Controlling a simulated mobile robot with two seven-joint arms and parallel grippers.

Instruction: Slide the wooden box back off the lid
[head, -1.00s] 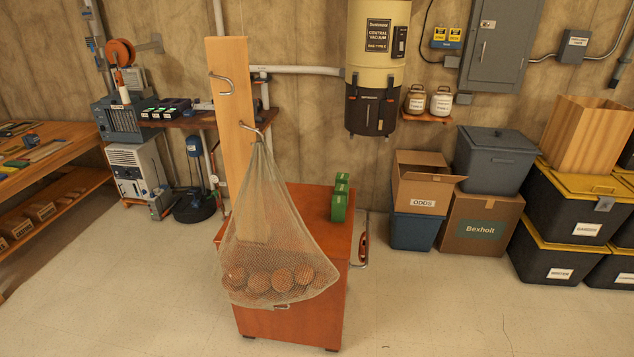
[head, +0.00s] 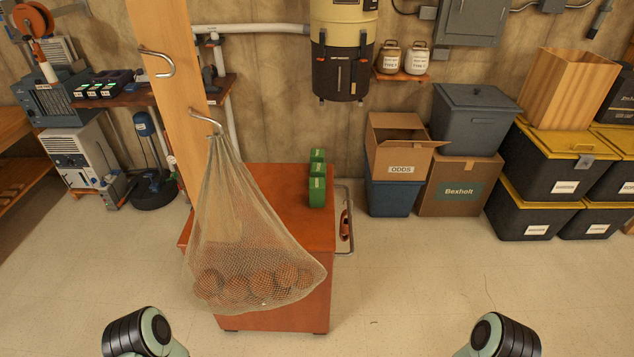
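The wooden box (head: 568,90) is tall, light-coloured and open-topped, at the right in the head view. It stands upright with its lower part over the yellow lid (head: 545,141) of a black tote (head: 545,170). The front strip of the lid is bare, with a grey latch at its front edge. The rear of the lid and the box's far side are hidden. Neither gripper is in view. Only dark and pale green parts of my two arms show at the bottom edge, far from the box.
A red-brown cabinet (head: 258,196) with green blocks (head: 317,190) stands left of centre, behind a hanging net of balls (head: 245,245). A cardboard ODDS box (head: 395,150), a grey lidded bin (head: 478,118) and a Bexholt carton (head: 458,185) stand left of the totes. The floor at front right is clear.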

